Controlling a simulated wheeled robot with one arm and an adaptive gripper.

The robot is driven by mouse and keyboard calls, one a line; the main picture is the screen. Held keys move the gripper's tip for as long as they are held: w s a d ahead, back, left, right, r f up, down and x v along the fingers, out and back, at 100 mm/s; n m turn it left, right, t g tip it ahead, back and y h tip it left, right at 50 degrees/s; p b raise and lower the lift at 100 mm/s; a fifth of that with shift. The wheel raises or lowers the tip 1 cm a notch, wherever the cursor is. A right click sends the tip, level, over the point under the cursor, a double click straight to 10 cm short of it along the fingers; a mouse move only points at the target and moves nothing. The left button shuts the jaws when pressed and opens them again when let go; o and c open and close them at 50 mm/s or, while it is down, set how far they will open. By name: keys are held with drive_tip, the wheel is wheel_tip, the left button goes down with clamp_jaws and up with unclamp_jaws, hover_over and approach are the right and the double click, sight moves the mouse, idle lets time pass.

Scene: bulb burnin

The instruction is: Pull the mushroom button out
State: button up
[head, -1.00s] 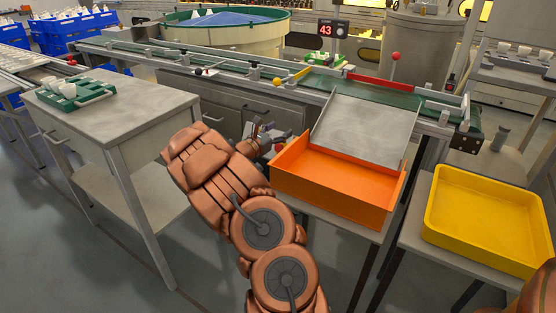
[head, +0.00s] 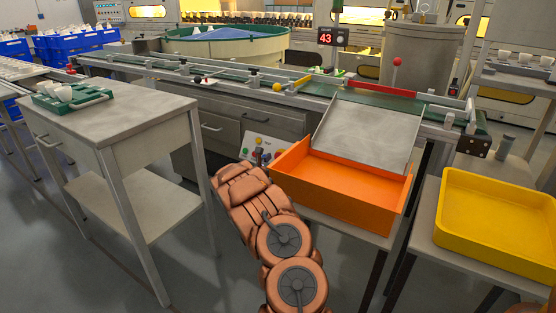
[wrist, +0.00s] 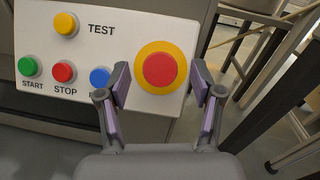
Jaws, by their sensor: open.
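The mushroom button (wrist: 160,69) is a large round red cap on a yellow disc, at the right end of a pale control panel (wrist: 118,30) in the wrist view. My gripper (wrist: 160,84) is open and empty, facing the panel. One finger appears to each side of the red cap; I cannot tell how far the fingertips are from it. In the head view the panel (head: 281,143) shows beside the orange tray, and my arm hides the mushroom button and most of my gripper.
The panel also has a yellow TEST button (wrist: 66,24), a green START button (wrist: 28,66), a red STOP button (wrist: 64,72) and a blue button (wrist: 100,77) close to the left finger. The orange tray (head: 345,199) stands right of my arm, a grey table (head: 125,125) left.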

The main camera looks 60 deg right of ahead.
drive_tip(key=shift+w+d+r, duration=0.1)
drive_tip(key=shift+w+d, duration=0.05)
drive_tip(key=shift+d, duration=0.8)
drive_tip(key=shift+c, duration=0.2)
clamp_jaws()
